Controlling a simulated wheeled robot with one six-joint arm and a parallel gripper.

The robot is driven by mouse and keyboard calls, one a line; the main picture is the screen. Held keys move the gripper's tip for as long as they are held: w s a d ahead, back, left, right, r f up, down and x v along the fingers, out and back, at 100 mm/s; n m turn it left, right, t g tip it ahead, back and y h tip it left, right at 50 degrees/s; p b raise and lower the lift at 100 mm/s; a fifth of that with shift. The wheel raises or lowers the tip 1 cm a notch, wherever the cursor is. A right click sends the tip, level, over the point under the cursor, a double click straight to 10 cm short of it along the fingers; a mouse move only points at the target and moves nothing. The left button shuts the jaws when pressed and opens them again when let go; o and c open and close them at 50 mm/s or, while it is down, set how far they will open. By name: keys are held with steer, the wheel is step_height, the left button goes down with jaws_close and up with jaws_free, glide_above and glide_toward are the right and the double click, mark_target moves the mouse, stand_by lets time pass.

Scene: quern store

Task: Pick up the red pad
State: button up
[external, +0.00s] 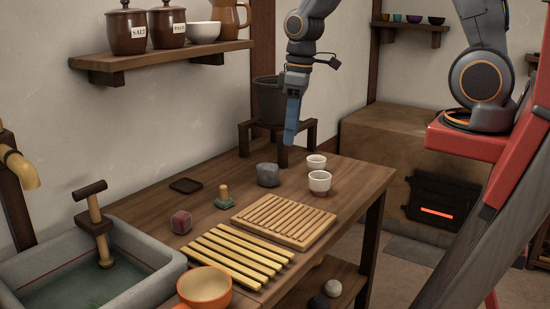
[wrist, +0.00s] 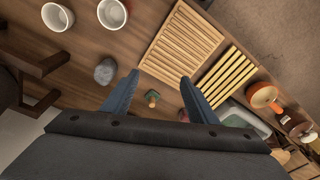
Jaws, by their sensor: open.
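A small dark red block-like pad (external: 181,222) with rounded edges lies on the wooden worktop near the sink. In the wrist view a bit of red (wrist: 183,115) shows beside the right finger, mostly hidden by it. My gripper (external: 291,138) hangs pointing down above the far part of the worktop, well above it and away from the pad.
A dark square tray (external: 186,185) lies behind.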

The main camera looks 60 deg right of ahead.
steer(key=w+a+f+n+g+y, duration=0.1)
steer(key=w+a+f+n, duration=0.25)
steer(key=w+a, duration=0.2)
steer(key=w+a+f+n+y, duration=0.1)
steer(key=w+a+f+n, duration=0.2)
steer(key=w+a+n, duration=0.25)
steer(key=n+g+y+b, duration=0.1)
steer(key=n+y, duration=0.1)
steer(key=n, duration=0.5)
glide_above(181, 214)
steer(key=d, duration=0.2)
step_height(181, 214, down, 7)
steer(key=shift+w+d+p+x, duration=0.15)
steer(key=shift+p+x, duration=0.55)
steer(key=shift+x, duration=1)
steer(key=shift+w+d+p+x, duration=0.15)
steer(key=shift+p+x, duration=0.55)
steer(key=shift+x, duration=0.95)
steer(key=shift+f, duration=0.15)
steer(key=c, duration=1.1)
